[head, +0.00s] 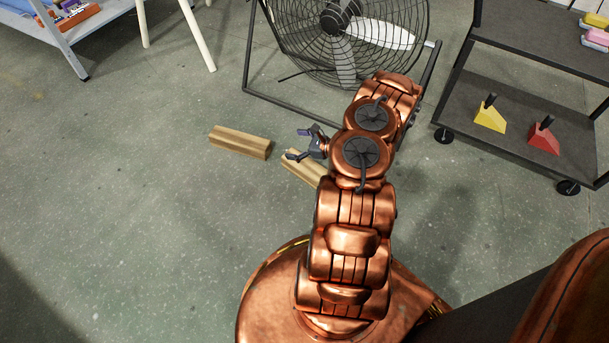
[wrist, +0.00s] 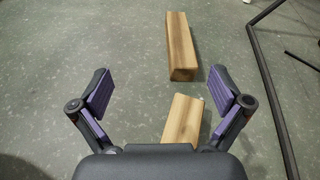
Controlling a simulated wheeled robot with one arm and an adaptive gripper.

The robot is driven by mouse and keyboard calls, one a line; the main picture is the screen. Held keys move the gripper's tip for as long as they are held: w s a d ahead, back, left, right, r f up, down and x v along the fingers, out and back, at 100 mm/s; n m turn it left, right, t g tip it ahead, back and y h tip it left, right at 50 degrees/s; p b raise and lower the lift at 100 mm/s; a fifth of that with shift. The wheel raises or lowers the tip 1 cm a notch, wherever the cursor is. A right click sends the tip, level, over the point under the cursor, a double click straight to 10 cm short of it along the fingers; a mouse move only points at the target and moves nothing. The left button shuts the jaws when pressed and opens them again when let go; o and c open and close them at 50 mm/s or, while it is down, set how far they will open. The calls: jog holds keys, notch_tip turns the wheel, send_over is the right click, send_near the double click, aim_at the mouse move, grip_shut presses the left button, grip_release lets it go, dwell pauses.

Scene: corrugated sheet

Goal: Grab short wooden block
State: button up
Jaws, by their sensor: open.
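Two wooden blocks lie on the floor. One block (head: 240,142) lies left of my gripper in the head view and shows whole; in the wrist view this block (wrist: 182,45) lies ahead, beyond the fingertips. The other block (head: 301,167) lies beside my gripper, partly hidden by my arm. In the wrist view this nearer block (wrist: 183,120) shows between the fingers, right of centre, its near end hidden by the gripper body. I cannot tell which block is shorter. My gripper (head: 298,143) is open and empty; its purple-padded fingers are spread wide in the wrist view (wrist: 160,90).
A black floor fan (head: 340,40) stands behind my arm, its base bar (wrist: 275,110) along the right of the wrist view. A dark shelf cart (head: 500,110) stands at the right. White legs (head: 198,35) stand at the upper left. The left floor is clear.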

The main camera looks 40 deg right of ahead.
aim_at(307, 165)
jog(key=s+d+f+m+h+b, duration=0.1)
jog(key=s+d+f, duration=0.1)
jog(key=f, duration=0.3)
jog(key=s+d+f+m+h+b, duration=0.1)
jog(key=s+d+f+m, duration=0.1)
jog(key=f, duration=0.3)
jog(key=s+d+f+m+h+b, duration=0.1)
jog(key=s+d+f+h, duration=0.1)
jog(key=s+d+f, duration=0.1)
jog(key=shift+s+f+m+b, duration=0.15)
jog(key=shift+s+f+b, duration=0.1)
jog(key=shift+f, duration=0.45)
jog(key=shift+s+f+m+b, duration=0.1)
jog(key=shift+s+f+m, duration=0.1)
jog(key=shift+f, duration=0.45)
jog(key=shift+w+f+b, duration=0.3)
jog(key=shift+w, duration=0.35)
jog(key=shift+a+r+b+x, duration=0.15)
jog(key=shift+b+x, duration=0.7)
jog(key=shift+x, duration=0.7)
jog(key=shift+a+r+b+x, duration=0.15)
jog(key=shift+b+x, duration=0.7)
jog(key=shift+x, duration=0.65)
jog(key=shift+w+d, duration=0.1)
jog(key=c, duration=1.5)
jog(key=shift+c, duration=0.5)
jog(key=shift+r, duration=0.15)
